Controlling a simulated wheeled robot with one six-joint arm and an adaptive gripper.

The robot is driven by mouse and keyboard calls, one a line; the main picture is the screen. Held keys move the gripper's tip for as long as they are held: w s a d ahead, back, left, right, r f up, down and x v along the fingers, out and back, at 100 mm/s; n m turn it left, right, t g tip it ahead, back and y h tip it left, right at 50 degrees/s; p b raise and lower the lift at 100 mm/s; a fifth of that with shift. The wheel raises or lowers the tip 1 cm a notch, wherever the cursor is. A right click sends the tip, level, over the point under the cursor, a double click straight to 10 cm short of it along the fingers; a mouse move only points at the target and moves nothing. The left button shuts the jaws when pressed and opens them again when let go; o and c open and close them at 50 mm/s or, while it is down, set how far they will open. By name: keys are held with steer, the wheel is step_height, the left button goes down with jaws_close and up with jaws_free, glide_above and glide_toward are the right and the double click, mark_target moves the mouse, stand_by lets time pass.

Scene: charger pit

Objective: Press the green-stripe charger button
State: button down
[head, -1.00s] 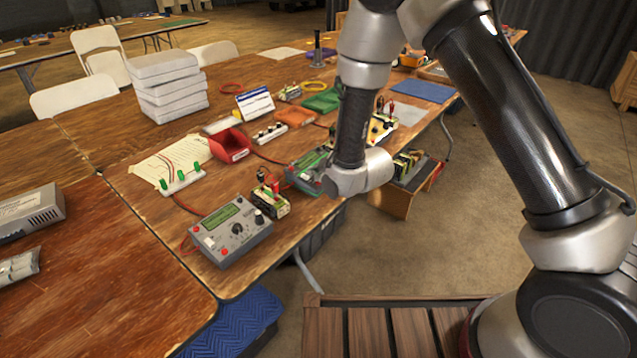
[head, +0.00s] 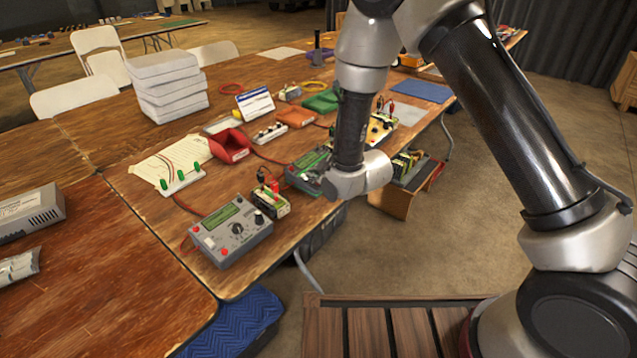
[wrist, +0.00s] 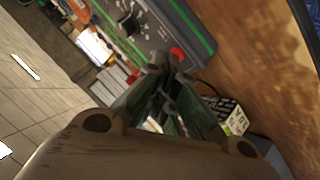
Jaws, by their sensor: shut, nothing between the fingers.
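The green-stripe charger (wrist: 147,32) is a grey box with green edge stripes and a black knob, at the top of the wrist view. A red button (wrist: 177,53) shows near its lower right corner. My gripper (wrist: 164,68) is shut and empty, with its fingertips right beside the red button; I cannot tell whether they touch it. In the head view the charger (head: 303,171) stands on the bench, partly hidden behind my arm, and my gripper cannot be made out there.
Another grey charger (head: 231,230) with red buttons stands at the bench's front edge. A small battery pack with leads (head: 270,194) sits between the two chargers. A red bin (head: 231,146) and a white strip with green pegs (head: 182,181) lie further back.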

mark_target(320, 188)
stand_by(0.3)
steer(key=shift+s+d+r, duration=0.1)
steer(key=shift+d+r, duration=0.05)
steer(key=shift+r, duration=0.6)
steer(key=r, duration=0.5)
steer(key=shift+s+d, duration=0.3)
steer(key=shift+d, duration=0.05)
stand_by(0.4)
